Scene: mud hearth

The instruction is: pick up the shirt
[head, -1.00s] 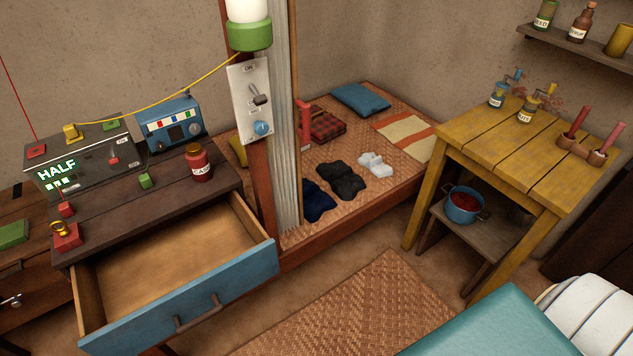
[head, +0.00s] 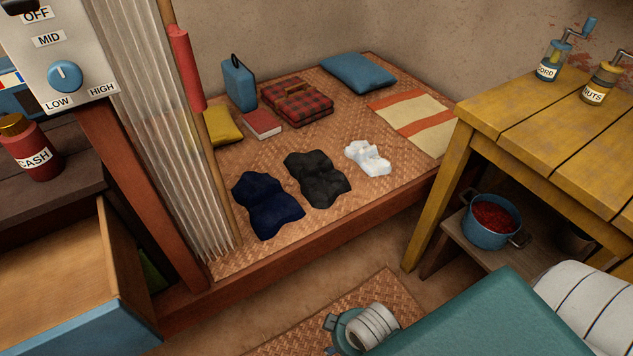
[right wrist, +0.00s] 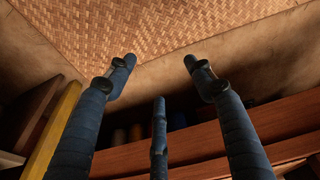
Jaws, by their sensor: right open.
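Three crumpled cloths lie on the woven bed mat: a navy one (head: 267,207), a black one (head: 318,180) and a small white one (head: 369,159). A red-and-black plaid folded piece (head: 297,102) lies behind them. I cannot tell for sure which of these is the shirt. My right gripper (right wrist: 158,75) shows in the right wrist view, its dark blue fingers spread with nothing between them. None of the cloths shows in that view. My left gripper is not in view.
The low bed (head: 330,225) has a raised red-brown edge. A wooden post and a translucent curtain (head: 160,120) stand at its left, near an open drawer (head: 60,270). A yellow table (head: 540,130) stands right, with a blue pot (head: 490,222) below. A floor mat (head: 310,315) lies in front.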

